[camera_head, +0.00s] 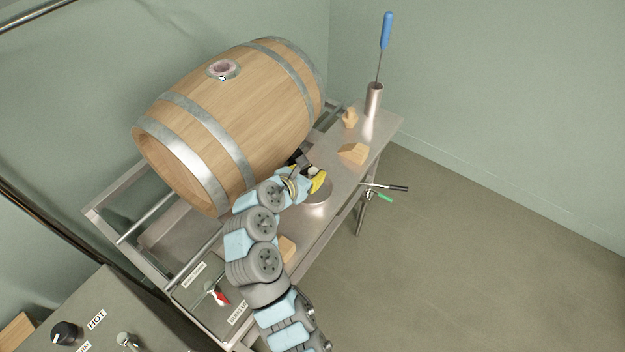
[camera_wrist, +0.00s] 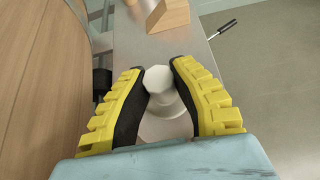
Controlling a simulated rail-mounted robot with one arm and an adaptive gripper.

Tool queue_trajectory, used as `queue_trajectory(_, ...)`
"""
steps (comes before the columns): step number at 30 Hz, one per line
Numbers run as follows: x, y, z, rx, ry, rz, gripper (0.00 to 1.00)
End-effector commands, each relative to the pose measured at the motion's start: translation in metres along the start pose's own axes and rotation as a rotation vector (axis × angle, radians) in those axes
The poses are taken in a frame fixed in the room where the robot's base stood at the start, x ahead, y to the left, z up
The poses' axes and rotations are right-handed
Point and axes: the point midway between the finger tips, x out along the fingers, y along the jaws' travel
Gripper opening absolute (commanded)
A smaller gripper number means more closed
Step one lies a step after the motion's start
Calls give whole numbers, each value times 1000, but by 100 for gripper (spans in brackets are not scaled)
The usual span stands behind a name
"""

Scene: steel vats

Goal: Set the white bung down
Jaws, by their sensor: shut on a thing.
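The white bung (camera_wrist: 157,79) sits between the black-padded tips of my gripper (camera_wrist: 158,70) in the wrist view. The yellow fingers are shut on it. In the head view, my gripper (camera_head: 313,179) is over the steel bench, beside the barrel's right end, and mostly hides the bung. A round steel dish (camera_head: 319,195) lies on the bench just below and beside my gripper. Below the bung in the wrist view is a pale rounded metal surface, partly hidden by the fingers. I cannot tell how high the bung is above the bench.
The oak barrel (camera_head: 226,125), with an open bunghole (camera_head: 223,69) on top, rests left of the bench (camera_head: 338,180). Wooden wedges (camera_head: 353,153) lie on the bench. A steel cylinder (camera_head: 373,99) holding a blue-handled tool (camera_head: 386,31) stands at the far end.

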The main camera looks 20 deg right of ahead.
Motion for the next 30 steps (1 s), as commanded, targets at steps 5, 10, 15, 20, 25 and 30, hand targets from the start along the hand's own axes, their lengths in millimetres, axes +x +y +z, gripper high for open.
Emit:
queue_trajectory(5, 10, 3, -11, 0, -1, 3, 0)
queue_trajectory(10, 19, 3, -29, -1, 1, 2, 0)
queue_trajectory(15, 18, 3, -28, 0, -1, 2, 0)
queue_trajectory(20, 19, 3, -28, -1, -1, 2, 0)
queue_trajectory(25, 20, 3, -30, 0, -1, 2, 46)
queue_trajectory(30, 20, 3, -30, 0, -1, 2, 46)
